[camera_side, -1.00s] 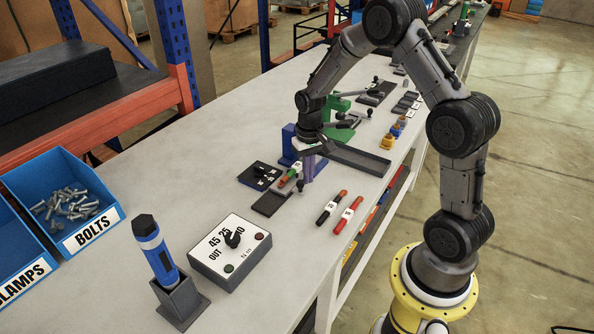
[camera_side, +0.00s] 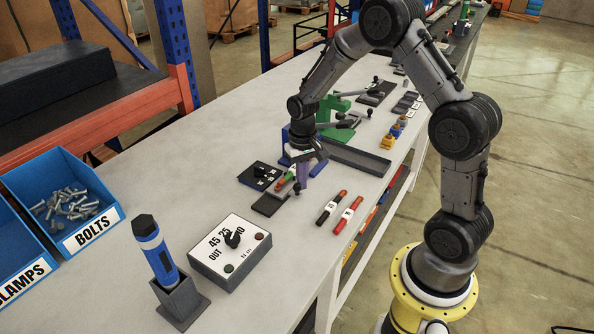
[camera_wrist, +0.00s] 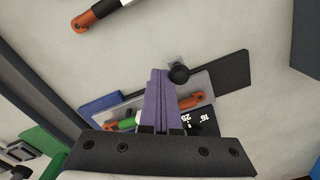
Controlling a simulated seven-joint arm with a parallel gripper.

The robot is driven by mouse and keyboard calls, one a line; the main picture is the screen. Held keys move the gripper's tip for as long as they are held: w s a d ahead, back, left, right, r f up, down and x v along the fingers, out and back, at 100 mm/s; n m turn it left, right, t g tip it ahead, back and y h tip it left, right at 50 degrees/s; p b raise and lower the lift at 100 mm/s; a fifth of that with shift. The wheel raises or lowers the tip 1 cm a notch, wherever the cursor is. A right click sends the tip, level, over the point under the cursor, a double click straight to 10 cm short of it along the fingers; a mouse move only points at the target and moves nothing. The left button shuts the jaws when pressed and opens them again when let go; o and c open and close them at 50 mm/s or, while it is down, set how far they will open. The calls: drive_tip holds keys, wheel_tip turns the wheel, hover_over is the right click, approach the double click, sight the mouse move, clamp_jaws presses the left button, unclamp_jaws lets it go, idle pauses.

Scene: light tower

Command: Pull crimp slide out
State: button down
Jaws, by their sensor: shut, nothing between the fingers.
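The crimp slide is a grey plate (camera_wrist: 200,96) on a dark base (camera_wrist: 228,82), with a round black knob (camera_wrist: 179,74) at its end. An orange-and-green cable piece (camera_side: 286,179) lies along the slide; in the wrist view its orange end (camera_wrist: 193,100) shows to the right of my fingers. In the side view the knob (camera_side: 297,190) is beside my fingertips. My gripper (camera_wrist: 159,74) has its purple fingers shut together, with nothing between them. The fingertips are just left of the knob in the wrist view; I cannot tell whether they touch it. The fingers hide part of the slide.
A black numbered plate (camera_side: 260,175) lies left of the slide. A long dark channel (camera_side: 357,158) and a green press (camera_side: 335,108) stand behind. The control box (camera_side: 230,248) is nearer the camera.

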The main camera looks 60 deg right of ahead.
drive_tip(key=shift+a, duration=3.05)
drive_tip(key=shift+r, duration=0.1)
drive_tip(key=shift+d+r, duration=0.75)
drive_tip(key=shift+r, duration=2.65)
